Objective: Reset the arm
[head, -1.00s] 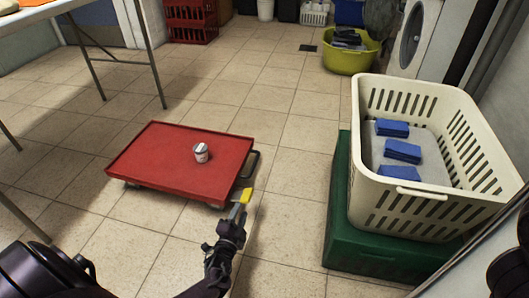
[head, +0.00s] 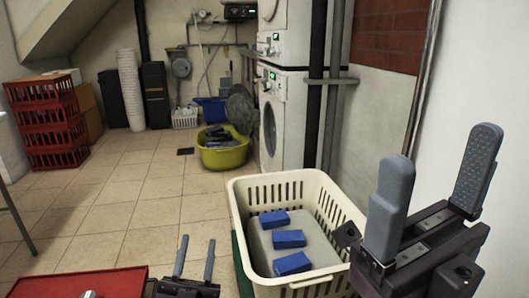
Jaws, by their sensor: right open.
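My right gripper (head: 438,150) is large and close at the right, raised in front of the cream basket's right side and the white wall. Its two grey fingers point up and stand wide apart, with nothing between them. My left gripper (head: 197,240) is low in the middle, between the red platform and the cream basket. Its two thin fingers point up and apart, with nothing seen between them. The small white jar (head: 88,294) on the red platform (head: 75,283) is almost wholly cut off by the bottom edge.
The cream basket (head: 240,217) holds several blue blocks (head: 288,238) on a grey surface and stands on a green box. Behind are a yellow-green tub (head: 223,157), a washing machine (head: 284,125) and stacked red crates (head: 48,122). The tiled floor at centre left is clear.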

